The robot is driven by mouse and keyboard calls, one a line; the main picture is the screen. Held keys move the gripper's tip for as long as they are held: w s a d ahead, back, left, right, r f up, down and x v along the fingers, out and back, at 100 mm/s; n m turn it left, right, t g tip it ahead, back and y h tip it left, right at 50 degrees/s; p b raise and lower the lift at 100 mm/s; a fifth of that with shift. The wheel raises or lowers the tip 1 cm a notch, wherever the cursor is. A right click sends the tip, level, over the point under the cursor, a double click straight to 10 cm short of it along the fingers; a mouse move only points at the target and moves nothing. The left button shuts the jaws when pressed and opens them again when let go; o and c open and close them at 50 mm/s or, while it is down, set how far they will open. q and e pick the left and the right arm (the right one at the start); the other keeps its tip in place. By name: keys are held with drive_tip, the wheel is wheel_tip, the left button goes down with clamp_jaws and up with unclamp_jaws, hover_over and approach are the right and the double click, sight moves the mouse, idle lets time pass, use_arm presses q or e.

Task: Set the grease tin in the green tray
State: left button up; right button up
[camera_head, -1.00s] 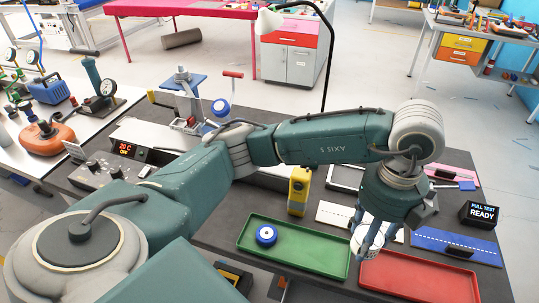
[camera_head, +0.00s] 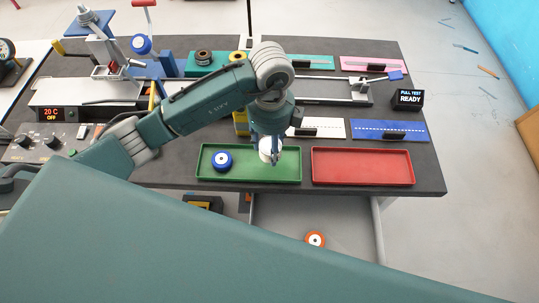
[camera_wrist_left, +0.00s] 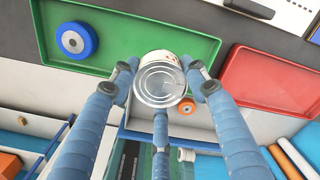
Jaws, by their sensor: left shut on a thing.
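The green tray (camera_head: 240,176) lies near the front edge of the dark bench, left of the red tray. My left gripper (camera_head: 268,154) is shut on the grease tin (camera_head: 266,148), a small pale can, and holds it over the right part of the green tray. In the left wrist view, the tin's round metal end (camera_wrist_left: 160,83) shows between my blue fingers and overlaps the green tray's edge (camera_wrist_left: 112,69). The height of the tin above the tray is hard to tell. My right gripper is not in view.
A blue roll (camera_head: 222,160) lies in the left part of the green tray. The red tray (camera_head: 362,178) looks empty. White and blue boards (camera_head: 388,130) lie behind the trays.

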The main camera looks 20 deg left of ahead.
use_arm(q)
drive_tip(key=shift+f, duration=0.8)
wheel_tip(320, 180, down, 3)
drive_tip(key=shift+f+p, duration=0.2)
drive_tip(key=shift+p, duration=0.25)
drive_tip(key=shift+f, duration=0.5)
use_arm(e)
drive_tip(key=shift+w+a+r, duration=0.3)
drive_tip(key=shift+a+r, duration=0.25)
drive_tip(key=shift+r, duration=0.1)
use_arm(q)
drive_tip(key=shift+f, duration=0.1)
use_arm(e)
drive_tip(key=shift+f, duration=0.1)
use_arm(q)
drive_tip(key=o, duration=0.8)
drive_tip(key=shift+f, duration=0.1)
drive_tip(key=shift+c, duration=0.2)
drive_tip(key=shift+o, duration=0.8)
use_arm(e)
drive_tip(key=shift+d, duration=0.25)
